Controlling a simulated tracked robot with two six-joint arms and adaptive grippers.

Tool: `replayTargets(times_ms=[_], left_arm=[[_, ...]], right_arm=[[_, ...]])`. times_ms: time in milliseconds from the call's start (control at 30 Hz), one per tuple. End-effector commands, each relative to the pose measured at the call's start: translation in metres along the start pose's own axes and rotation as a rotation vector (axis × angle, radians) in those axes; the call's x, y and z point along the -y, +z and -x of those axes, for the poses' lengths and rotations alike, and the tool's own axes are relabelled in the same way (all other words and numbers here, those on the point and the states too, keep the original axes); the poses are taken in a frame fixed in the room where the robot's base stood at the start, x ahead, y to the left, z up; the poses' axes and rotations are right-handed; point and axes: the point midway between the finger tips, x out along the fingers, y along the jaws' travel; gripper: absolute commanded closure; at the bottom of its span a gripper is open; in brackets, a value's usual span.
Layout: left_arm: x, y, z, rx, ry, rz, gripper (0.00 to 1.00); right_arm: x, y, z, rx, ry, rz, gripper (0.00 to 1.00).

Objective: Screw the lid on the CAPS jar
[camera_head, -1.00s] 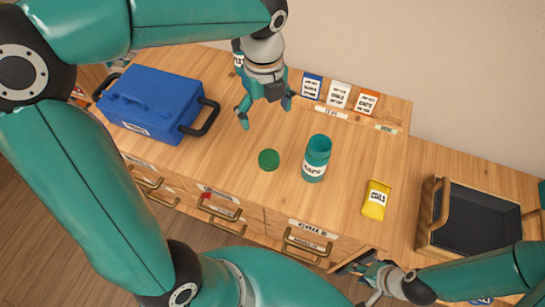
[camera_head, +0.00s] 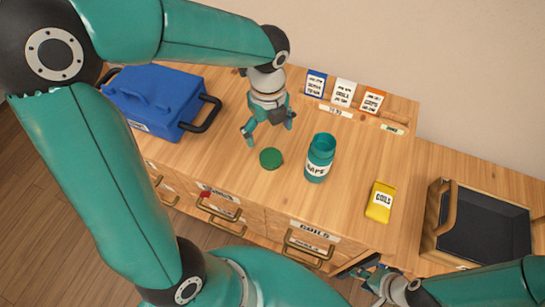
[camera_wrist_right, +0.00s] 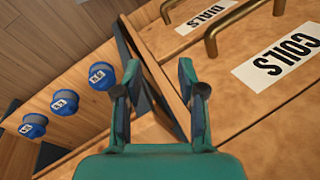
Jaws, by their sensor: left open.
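The open teal jar (camera_head: 320,158) labelled CAPS stands upright on the wooden cabinet top. A round green lid (camera_head: 271,158) lies flat on the wood to its left, apart from it. My left gripper (camera_head: 268,136) is open and empty, fingers pointing down, just behind and above the lid. My right gripper (camera_head: 377,277) is low, in front of the cabinet's front edge at the right; its fingers (camera_wrist_right: 160,85) stand apart with nothing between them in the right wrist view.
A blue toolbox (camera_head: 155,101) stands at the left. A yellow COILS packet (camera_head: 381,201) lies right of the jar. Three cards (camera_head: 343,92) stand along the back. A dark tray with wooden handles (camera_head: 485,222) is at the right. Drawer handles (camera_head: 310,251) stick out in front.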

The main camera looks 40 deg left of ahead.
Motion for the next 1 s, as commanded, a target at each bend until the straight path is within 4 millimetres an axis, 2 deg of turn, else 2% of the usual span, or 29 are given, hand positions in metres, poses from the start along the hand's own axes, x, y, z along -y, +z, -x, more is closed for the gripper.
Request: replayTargets(times_ms=[33, 100, 233, 367, 733, 1000], left_arm=[[-0.001, 0.0, -0.013, -0.001, 0.005, 0.0, 0.11], [-0.001, -0.001, -0.027, -0.003, 0.005, 0.001, 0.11], [0.0, 0.0, -0.044, -0.001, 0.003, 0.0, 0.11], [0.0, 0.0, -0.051, 0.0, -0.001, 0.001, 0.11], [0.0, -0.001, -0.054, 0.0, 0.001, 0.0, 0.11], [0.001, -0.006, -0.09, -0.002, 0.005, -0.001, 0.11]], right_arm=[[-0.001, 0.0, -0.002, 0.0, 0.0, 0.0, 0.6], [-0.001, 0.0, -0.003, 0.0, 0.0, 0.0, 0.6], [-0.002, 0.0, -0.004, 0.0, 0.0, 0.0, 0.6], [-0.002, 0.0, -0.004, 0.0, 0.0, 0.0, 0.6], [-0.002, 0.0, -0.004, 0.0, 0.0, 0.0, 0.6], [-0.002, 0.0, -0.006, 0.0, 0.0, 0.0, 0.6]])
